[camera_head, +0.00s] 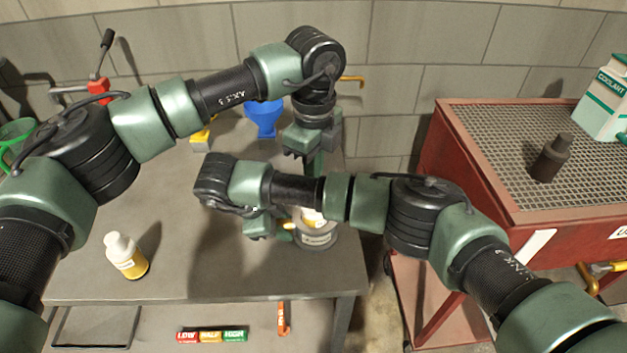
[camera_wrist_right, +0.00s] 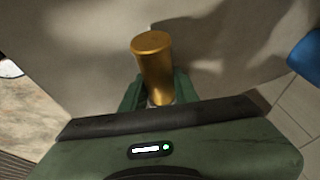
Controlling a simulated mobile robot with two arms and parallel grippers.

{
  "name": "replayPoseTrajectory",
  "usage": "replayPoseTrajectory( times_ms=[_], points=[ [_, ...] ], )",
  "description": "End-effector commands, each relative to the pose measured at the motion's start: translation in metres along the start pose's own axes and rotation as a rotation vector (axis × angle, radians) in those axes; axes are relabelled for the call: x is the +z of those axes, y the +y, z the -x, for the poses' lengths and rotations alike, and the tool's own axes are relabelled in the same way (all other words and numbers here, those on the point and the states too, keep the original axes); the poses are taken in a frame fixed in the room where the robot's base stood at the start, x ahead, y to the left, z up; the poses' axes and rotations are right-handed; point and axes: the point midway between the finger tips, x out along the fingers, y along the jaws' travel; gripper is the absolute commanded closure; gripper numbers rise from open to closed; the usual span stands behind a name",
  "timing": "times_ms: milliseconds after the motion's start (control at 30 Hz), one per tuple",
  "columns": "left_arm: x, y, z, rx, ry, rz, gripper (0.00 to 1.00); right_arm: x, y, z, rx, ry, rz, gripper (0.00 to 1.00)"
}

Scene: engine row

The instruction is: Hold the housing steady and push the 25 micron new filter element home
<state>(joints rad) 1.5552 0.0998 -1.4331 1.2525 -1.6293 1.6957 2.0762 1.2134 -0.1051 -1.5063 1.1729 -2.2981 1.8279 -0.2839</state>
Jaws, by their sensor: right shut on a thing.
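The grey housing (camera_head: 318,238), round with a white label, stands near the table's right edge in the head view. A pale, yellowish piece (camera_head: 313,217) shows at its top, partly hidden by my right arm; I cannot tell how deep it sits. My right gripper (camera_head: 284,227) is at the housing's left side, shut on a gold stub (camera_head: 289,225). In the right wrist view a gold cylinder (camera_wrist_right: 153,65) stands between the green fingers. My left gripper (camera_head: 313,143) points down above and behind the housing. Its fingertips are partly unclear, and I see nothing in it.
A white-capped bottle (camera_head: 126,256) stands on the grey table (camera_head: 190,265). A blue funnel (camera_head: 263,118) is at the back. LOW, HALF and HIGH tags (camera_head: 211,336) lie below the front edge. A red cart (camera_head: 480,190) carries a coolant jug (camera_head: 605,103) and a dark bottle (camera_head: 551,158).

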Motion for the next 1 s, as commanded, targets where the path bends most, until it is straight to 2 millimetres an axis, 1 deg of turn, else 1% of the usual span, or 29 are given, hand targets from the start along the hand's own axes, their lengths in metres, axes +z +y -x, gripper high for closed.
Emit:
replayPoseTrajectory(
  times_ms=[167,267,500,600,700,833,1000],
  points=[
    [0.0,0.0,0.009,0.0,0.0,0.0,1.0,0.0,0.0,0.001,-0.001,0.0,0.0,1.0],
    [0.0,-0.001,0.024,-0.003,0.0,0.0,1.0,0.0,0.0,0.001,-0.001,0.0,0.0,1.0],
    [0.0,-0.001,0.074,-0.003,0.0,0.001,1.0,0.0,0.0,0.001,-0.001,0.0,0.0,1.0],
    [0.0,-0.001,0.093,-0.003,-0.001,0.002,1.0,0.0,0.0,0.0,-0.001,0.0,0.0,1.0],
    [0.0,-0.001,0.107,-0.001,-0.001,0.0,1.0,0.0,0.0,0.0,-0.001,0.0,0.0,1.0],
    [0.0,-0.001,0.117,-0.001,0.0,-0.001,1.0,0.0,0.0,0.0,-0.001,0.0,0.0,1.0],
    [0.0,-0.001,0.12,0.001,0.0,-0.001,1.0,0.0,0.0,0.0,-0.001,0.0,0.0,1.0]
  ],
)
